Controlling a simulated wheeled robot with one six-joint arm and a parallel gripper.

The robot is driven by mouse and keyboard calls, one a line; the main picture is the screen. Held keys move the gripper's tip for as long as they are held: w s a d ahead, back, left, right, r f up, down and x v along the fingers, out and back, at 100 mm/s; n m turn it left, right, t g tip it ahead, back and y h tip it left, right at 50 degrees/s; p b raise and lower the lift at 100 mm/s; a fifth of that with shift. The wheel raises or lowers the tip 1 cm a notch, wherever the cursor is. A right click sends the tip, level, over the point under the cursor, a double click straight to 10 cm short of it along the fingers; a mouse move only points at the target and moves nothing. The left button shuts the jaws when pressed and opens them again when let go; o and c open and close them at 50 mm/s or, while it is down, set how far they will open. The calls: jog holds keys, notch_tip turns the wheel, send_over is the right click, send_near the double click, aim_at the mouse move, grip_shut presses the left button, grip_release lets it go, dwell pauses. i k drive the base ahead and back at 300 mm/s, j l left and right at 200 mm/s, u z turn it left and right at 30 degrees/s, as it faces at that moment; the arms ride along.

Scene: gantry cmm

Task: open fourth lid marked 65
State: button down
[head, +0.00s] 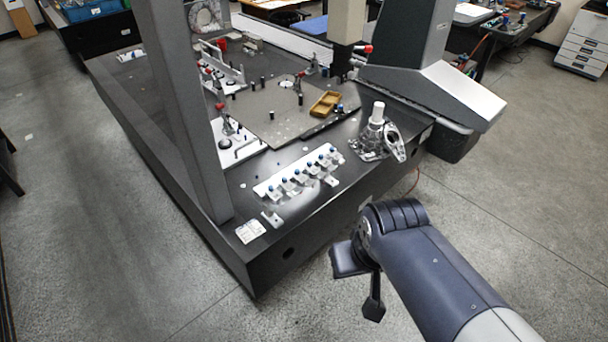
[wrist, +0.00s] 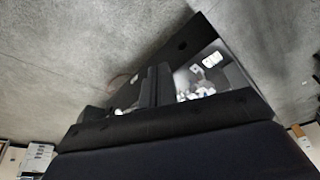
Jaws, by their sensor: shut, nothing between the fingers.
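A white rack (head: 298,172) with a row of several blue-topped parts and small pale flaps lies on the near end of the dark granite table. No marking 65 can be read, and I cannot tell which flap is the fourth lid. My gripper (head: 372,304) is dark, shut and empty. It hangs in front of the table's near side, to the lower right of the rack and well apart from it. In the wrist view, a dark part of my own body fills the bottom, and small blurred things show on the tabletop beyond.
The granite table (head: 225,258) has a clear dark strip in front of the rack. A white card (head: 250,231) lies at its corner. A metal casting (head: 376,140) stands right of the rack. A grey gantry column (head: 185,110) rises on the left. The floor is open.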

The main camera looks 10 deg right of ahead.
aim_at(313, 170)
jog(key=i+j, duration=0.1)
jog(key=i, duration=0.9)
jog(key=l+z, duration=0.05)
